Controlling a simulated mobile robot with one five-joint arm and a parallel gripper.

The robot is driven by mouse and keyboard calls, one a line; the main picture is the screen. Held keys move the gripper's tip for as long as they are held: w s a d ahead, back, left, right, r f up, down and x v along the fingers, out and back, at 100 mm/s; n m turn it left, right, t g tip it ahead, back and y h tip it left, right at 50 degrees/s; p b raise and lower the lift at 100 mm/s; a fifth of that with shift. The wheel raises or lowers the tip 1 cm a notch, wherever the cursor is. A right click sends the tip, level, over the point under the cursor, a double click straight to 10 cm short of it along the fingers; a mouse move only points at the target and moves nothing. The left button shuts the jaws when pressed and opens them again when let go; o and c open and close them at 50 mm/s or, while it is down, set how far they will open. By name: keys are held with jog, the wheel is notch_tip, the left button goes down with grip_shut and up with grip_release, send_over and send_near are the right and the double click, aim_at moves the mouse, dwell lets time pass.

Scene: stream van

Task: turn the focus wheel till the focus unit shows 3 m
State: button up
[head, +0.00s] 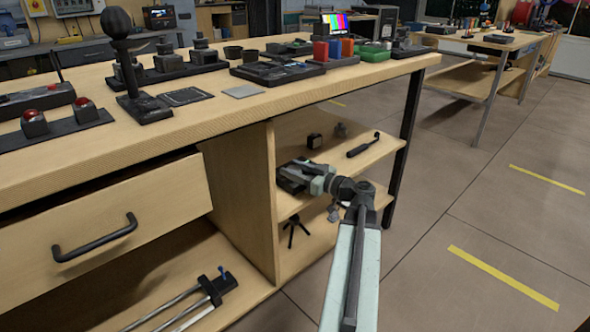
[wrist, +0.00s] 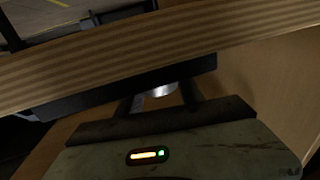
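My gripper (head: 294,178) is at the open shelf under the bench's right end, pale green with a dark front end. In the wrist view its green body fills the bottom, with two dark struts and a dark bar in front. A small silver round part (wrist: 160,90) shows between the struts; I cannot tell what it belongs to. Whether the jaws are apart or together is not clear. I cannot make out the focus unit, its wheel or any distance reading for certain in either view.
The bench top (head: 330,78) above holds black devices, colored bins (head: 335,48) and a color-bar screen (head: 334,23). A black handle (head: 363,146) lies on the shelf. An open drawer (head: 110,225) juts out at left. The floor at right is free. A wooden edge (wrist: 250,28) crosses the wrist view.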

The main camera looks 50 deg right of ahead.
jog(key=shift+a+m+h, duration=0.15)
jog(key=shift+m+h, duration=0.25)
jog(key=shift+h, duration=0.3)
jog(key=shift+c, duration=0.2)
jog(key=o, duration=1.4)
